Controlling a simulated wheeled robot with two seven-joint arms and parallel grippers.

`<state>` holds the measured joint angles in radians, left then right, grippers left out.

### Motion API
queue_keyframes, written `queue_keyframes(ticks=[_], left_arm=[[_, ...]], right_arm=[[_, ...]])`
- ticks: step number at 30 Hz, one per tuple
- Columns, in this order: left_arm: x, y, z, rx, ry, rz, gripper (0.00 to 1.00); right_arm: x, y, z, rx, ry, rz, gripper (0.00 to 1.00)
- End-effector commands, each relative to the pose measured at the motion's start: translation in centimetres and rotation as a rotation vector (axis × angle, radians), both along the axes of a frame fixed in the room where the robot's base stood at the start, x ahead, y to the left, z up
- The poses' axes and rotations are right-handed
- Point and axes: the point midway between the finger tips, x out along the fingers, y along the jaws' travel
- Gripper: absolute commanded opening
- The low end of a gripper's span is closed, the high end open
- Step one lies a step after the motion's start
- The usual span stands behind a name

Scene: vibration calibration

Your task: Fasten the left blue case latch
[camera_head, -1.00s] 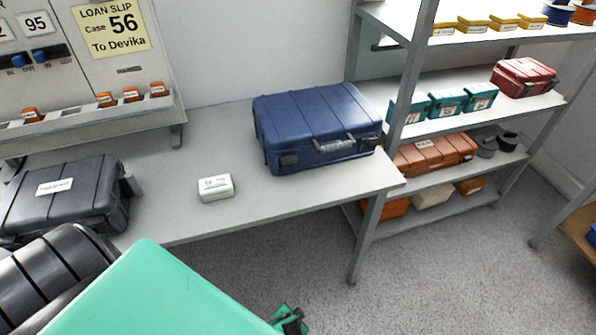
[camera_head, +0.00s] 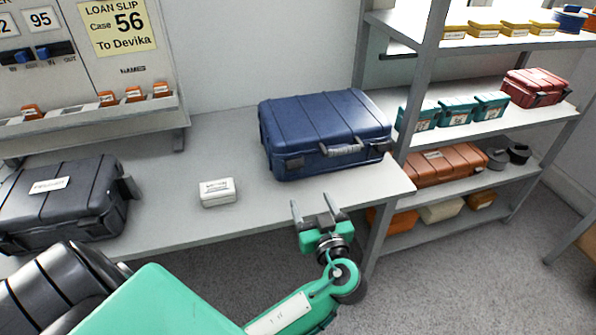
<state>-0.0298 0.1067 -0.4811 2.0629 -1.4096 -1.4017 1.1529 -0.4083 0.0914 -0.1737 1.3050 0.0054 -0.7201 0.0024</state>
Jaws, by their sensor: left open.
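The blue case (camera_head: 325,130) lies closed on the bench, its handle (camera_head: 342,149) facing the front edge. A dark latch (camera_head: 294,163) shows at the left of its front face, and another part shows near its right end. I cannot tell whether the left latch is fastened. My left gripper (camera_head: 313,206) is open and empty, its two fingers pointing up toward the case front. It is in front of and below the case, near the bench's front edge, apart from the latch. My right gripper is not in view.
A small white labelled box (camera_head: 217,192) sits left of the blue case. A dark grey case (camera_head: 62,203) lies at the bench's left. A shelf rack (camera_head: 405,130) with cases stands close on the right. The bench (camera_head: 170,215) between the boxes is clear.

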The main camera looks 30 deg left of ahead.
Motion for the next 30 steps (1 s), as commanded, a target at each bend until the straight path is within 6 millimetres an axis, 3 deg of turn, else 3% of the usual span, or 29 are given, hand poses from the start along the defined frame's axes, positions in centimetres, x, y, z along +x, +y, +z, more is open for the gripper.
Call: queue_keyframes(ticks=[15, 21, 30], left_arm=[[6.7, 7.8, 0.2, 0.004, 0.005, 0.000, 0.64], [7.8, 9.1, 0.0, 0.001, 0.004, -0.001, 0.64], [7.9, 9.2, -0.1, 0.000, 0.004, -0.001, 0.64]], right_arm=[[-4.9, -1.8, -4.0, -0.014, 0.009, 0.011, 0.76], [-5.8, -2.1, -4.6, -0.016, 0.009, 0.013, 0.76], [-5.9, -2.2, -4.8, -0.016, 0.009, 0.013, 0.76]])
